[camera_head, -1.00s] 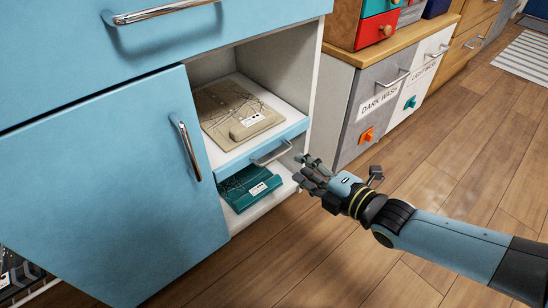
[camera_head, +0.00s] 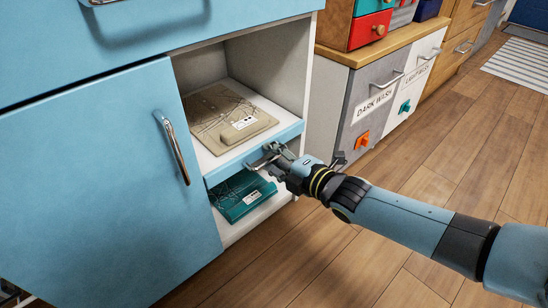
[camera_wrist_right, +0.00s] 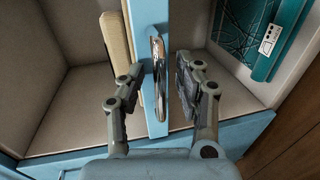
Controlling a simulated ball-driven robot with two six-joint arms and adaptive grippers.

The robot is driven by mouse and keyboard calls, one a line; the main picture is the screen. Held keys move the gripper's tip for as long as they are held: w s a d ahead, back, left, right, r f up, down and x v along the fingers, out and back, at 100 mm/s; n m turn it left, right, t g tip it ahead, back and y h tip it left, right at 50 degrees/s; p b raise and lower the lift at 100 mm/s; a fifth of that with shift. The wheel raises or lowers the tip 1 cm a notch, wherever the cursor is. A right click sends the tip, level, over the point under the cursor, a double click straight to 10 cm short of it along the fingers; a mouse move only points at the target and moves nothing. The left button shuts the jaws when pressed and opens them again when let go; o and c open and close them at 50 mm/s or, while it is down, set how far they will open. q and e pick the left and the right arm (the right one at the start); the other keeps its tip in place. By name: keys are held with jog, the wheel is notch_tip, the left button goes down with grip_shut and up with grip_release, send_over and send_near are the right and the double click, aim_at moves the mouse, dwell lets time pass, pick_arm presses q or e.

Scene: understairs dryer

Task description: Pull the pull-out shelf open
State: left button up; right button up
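The pull-out shelf has a blue front edge (camera_head: 222,173) and sits in the open bay of the blue cabinet, with a beige folded item (camera_head: 225,112) on it. Its metal bar handle (camera_wrist_right: 158,75) shows in the right wrist view, upright there. My right gripper (camera_head: 269,156) is at the shelf front in the head view, partly covering the handle. In the wrist view its fingers (camera_wrist_right: 157,85) are apart, one on each side of the handle, with gaps visible. My left gripper is not in view.
A teal folded item (camera_head: 241,197) lies on the cabinet floor below the shelf. A closed blue door (camera_head: 95,185) with a metal handle is at the left. Laundry drawers (camera_head: 372,105) stand at the right. The wooden floor in front is clear.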

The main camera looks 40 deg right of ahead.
grip_shut()
jog(key=shift+s, duration=0.1)
dwell(0.4)
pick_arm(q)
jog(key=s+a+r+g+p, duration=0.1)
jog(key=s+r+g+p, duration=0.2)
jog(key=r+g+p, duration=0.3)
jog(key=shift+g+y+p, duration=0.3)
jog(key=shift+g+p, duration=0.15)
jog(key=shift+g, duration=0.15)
pick_arm(e)
jog(key=f+v, duration=0.2)
jog(key=v, duration=0.7)
jog(key=f+v, duration=0.2)
jog(key=v, duration=0.8)
jog(key=shift+s, duration=0.75)
jog(key=c, duration=0.7)
grip_release()
jog(key=shift+r, duration=0.1)
